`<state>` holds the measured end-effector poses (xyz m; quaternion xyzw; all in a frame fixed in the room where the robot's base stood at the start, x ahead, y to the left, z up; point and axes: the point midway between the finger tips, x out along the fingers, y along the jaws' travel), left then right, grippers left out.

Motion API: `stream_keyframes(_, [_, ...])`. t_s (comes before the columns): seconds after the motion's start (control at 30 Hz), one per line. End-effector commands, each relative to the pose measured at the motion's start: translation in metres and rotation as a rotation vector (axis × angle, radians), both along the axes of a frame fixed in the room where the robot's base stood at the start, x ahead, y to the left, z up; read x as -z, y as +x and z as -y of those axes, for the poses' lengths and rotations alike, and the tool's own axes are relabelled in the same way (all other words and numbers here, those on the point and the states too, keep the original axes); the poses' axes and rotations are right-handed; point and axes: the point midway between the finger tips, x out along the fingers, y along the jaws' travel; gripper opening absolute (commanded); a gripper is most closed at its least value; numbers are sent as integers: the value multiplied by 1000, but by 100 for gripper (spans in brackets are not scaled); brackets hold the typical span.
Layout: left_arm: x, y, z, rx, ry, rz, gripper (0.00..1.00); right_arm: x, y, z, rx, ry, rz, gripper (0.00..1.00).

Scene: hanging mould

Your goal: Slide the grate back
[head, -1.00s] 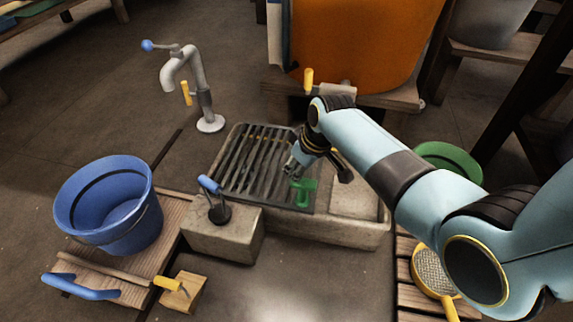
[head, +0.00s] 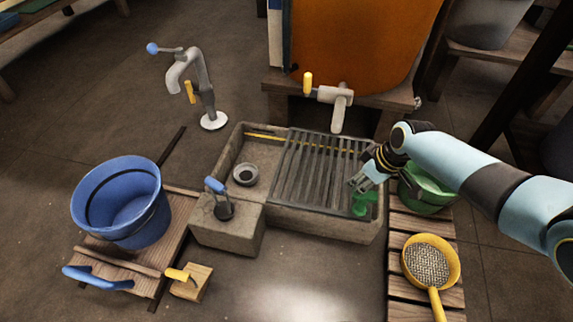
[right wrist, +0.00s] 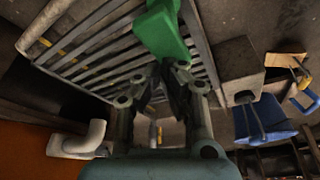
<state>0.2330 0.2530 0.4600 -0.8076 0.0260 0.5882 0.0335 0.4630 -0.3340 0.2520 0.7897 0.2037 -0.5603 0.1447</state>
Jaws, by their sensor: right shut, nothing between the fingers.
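The dark slatted grate (head: 318,168) lies over the right part of the stone sink (head: 325,226). A green handle (head: 366,203) stands at its near right corner; the handle also shows large in the right wrist view (right wrist: 163,32). The sink's left part is uncovered, with a round drain (head: 245,174) in its floor. My right gripper (head: 359,184) is shut and empty at the green handle; its fingertips (right wrist: 176,70) overlap the handle's end in the right wrist view. I cannot tell if they touch it. My left gripper is out of view.
A stone block with a blue-handled lever (head: 217,187) stands at the sink's front left. A blue bucket (head: 122,205) is further left. A grey spout (head: 338,110) hangs behind the grate. A green bucket (head: 428,195) and yellow sieve (head: 430,262) are on the right slats.

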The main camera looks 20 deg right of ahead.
Motion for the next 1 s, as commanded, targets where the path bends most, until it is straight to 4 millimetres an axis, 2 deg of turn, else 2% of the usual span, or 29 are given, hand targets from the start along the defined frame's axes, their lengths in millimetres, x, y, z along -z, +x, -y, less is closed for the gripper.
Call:
stream_keyframes(0.1, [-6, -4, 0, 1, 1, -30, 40, -1, -11, 16, -1, -3, -2, 0])
stream_keyframes(0.3, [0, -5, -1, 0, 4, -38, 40, 0, -18, 27, 0, 0, -1, 0])
stream_keyframes(1.0, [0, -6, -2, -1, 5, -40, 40, 1, -20, 27, 1, 0, -3, 0])
